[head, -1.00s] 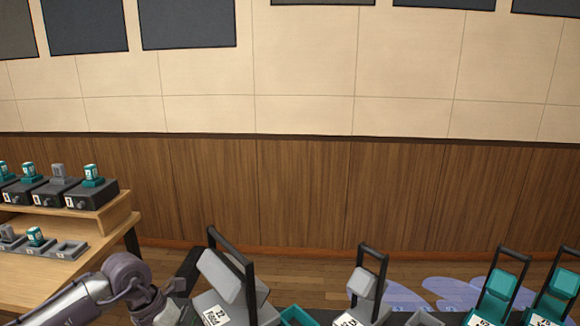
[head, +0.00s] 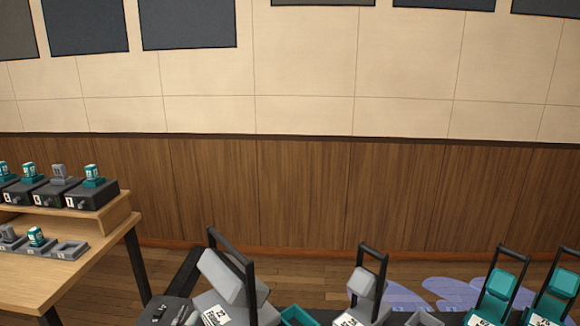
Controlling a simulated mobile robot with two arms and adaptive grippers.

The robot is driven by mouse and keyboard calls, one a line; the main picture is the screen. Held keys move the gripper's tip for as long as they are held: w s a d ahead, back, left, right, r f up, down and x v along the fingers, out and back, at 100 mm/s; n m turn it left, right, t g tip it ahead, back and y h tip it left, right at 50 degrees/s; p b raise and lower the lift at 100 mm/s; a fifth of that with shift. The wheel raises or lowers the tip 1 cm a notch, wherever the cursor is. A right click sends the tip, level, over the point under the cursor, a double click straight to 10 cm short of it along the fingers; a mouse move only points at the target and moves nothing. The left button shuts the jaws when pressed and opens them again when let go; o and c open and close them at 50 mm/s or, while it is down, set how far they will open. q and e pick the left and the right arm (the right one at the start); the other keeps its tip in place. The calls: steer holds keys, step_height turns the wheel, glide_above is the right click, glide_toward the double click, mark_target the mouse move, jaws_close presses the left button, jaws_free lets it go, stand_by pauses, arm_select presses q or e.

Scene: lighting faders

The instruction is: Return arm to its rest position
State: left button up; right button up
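Neither of my arms shows in the head view now, and both grippers are out of the picture. A large grey fader (head: 222,276) with a black handle frame and a white label stands at the bottom centre-left. A smaller grey fader (head: 362,283) stands to its right. Two teal faders (head: 497,289) (head: 560,290) stand at the bottom right. The lower parts of all of them are cut off by the picture's edge.
A wooden table (head: 60,276) at the left bears a raised shelf with several dark boxes (head: 91,193) topped by teal or grey blocks. A grey tray (head: 42,244) lies below it. A dark grey box (head: 165,311) sits at the bottom edge. Open floor (head: 290,270) lies behind.

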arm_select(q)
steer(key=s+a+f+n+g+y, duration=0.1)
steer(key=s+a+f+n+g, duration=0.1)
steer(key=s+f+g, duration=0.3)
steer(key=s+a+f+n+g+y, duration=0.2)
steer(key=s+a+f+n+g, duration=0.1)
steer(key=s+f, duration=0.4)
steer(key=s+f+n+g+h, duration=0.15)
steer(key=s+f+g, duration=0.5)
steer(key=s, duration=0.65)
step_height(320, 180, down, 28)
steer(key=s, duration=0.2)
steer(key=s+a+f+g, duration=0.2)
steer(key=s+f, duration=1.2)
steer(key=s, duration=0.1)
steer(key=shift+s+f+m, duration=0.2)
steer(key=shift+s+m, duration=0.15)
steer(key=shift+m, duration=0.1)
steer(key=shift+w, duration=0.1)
